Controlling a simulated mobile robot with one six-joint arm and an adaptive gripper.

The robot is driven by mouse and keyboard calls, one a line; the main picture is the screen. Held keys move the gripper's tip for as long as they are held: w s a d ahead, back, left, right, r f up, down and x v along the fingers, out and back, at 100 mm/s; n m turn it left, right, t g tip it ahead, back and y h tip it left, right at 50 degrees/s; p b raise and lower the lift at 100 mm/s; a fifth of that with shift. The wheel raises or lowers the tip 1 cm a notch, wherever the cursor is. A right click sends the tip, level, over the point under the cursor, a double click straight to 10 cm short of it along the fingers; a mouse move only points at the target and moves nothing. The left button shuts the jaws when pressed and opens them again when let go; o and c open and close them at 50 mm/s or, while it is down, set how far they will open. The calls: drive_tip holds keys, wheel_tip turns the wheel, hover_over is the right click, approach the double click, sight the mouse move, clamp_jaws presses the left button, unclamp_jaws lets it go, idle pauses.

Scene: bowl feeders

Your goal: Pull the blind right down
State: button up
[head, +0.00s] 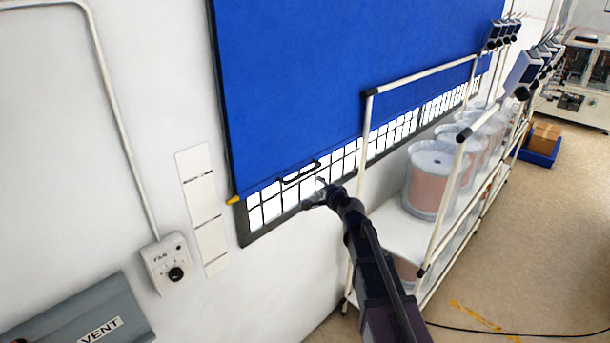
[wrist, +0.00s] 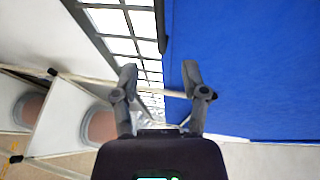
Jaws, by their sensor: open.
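The blue blind (head: 340,75) hangs over the barred window (head: 268,208) and covers all but a strip along its bottom. A black handle (head: 301,172) sits on the blind's lower edge, near its left end. A yellow pointer (head: 233,200) marks the blind's lower left corner. My gripper (head: 316,194) is open and empty, just below and right of the handle, apparently apart from it. In the wrist view the blind (wrist: 240,70) lies to the right and window panes to the left. A dark bar, probably the handle (wrist: 162,28), shows beyond my open fingers (wrist: 159,75).
A white strip with dark marks (head: 203,210) is on the wall left of the blind. A fan control box (head: 167,262) and a grey VENT box (head: 85,312) are lower left. A white-framed rack (head: 385,235) with several drums stands close to my arm's right.

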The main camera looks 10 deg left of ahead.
sight(306, 174)
drive_tip(key=b+x, duration=0.2)
drive_tip(key=x, duration=1.1)
drive_tip(key=shift+w, duration=0.1)
clamp_jaws()
